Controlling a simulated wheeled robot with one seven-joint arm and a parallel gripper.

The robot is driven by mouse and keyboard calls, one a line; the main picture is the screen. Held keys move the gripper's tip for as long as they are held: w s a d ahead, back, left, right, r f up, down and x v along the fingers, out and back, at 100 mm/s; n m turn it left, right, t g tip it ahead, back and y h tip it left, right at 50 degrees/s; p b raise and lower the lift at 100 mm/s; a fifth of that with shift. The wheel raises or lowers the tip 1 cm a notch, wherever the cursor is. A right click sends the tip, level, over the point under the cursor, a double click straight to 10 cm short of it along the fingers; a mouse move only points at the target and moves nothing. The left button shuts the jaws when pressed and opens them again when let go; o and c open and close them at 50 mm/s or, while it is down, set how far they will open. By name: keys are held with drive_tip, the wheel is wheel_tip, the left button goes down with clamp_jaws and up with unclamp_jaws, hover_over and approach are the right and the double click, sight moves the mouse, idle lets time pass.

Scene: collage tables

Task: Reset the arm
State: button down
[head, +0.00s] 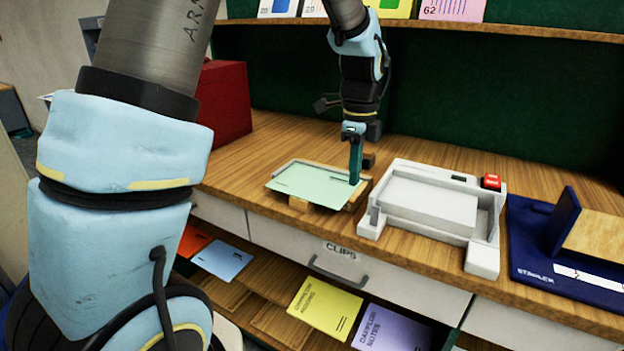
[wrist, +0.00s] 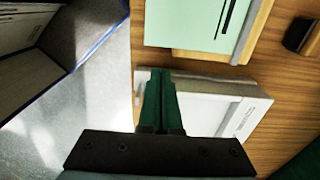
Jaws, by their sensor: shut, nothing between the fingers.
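My gripper (head: 355,158) is shut and empty, pointing down in the head view. Its fingertips look to be at the right end of a pale green card (head: 318,182), which rests on a small wooden stand (head: 300,204) on the worktop. I cannot tell whether they touch the card. In the wrist view, the closed green fingers (wrist: 160,74) show in front of the white device, with the green card (wrist: 200,25) beyond them.
A white device (head: 435,205) with a red button (head: 491,182) stands right of the card. A dark blue stapler base (head: 540,255) lies farther right. A red box (head: 224,103) stands back left. A shelf (head: 500,27) runs above. The drawer (head: 290,245) is closed.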

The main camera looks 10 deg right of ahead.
drive_tip(key=s+a+f+n, duration=0.1)
drive_tip(key=s+a+n, duration=0.1)
drive_tip(key=a+n, duration=1)
drive_tip(key=s+a+n+t, duration=0.1)
drive_tip(key=s+a+n, duration=0.1)
drive_tip(key=a+n, duration=1.1)
drive_tip(key=a, duration=0.4)
drive_tip(key=shift+s+a+f+n+t, duration=0.2)
drive_tip(key=shift+a+f+n+t, duration=0.1)
drive_tip(key=shift+a+f, duration=0.1)
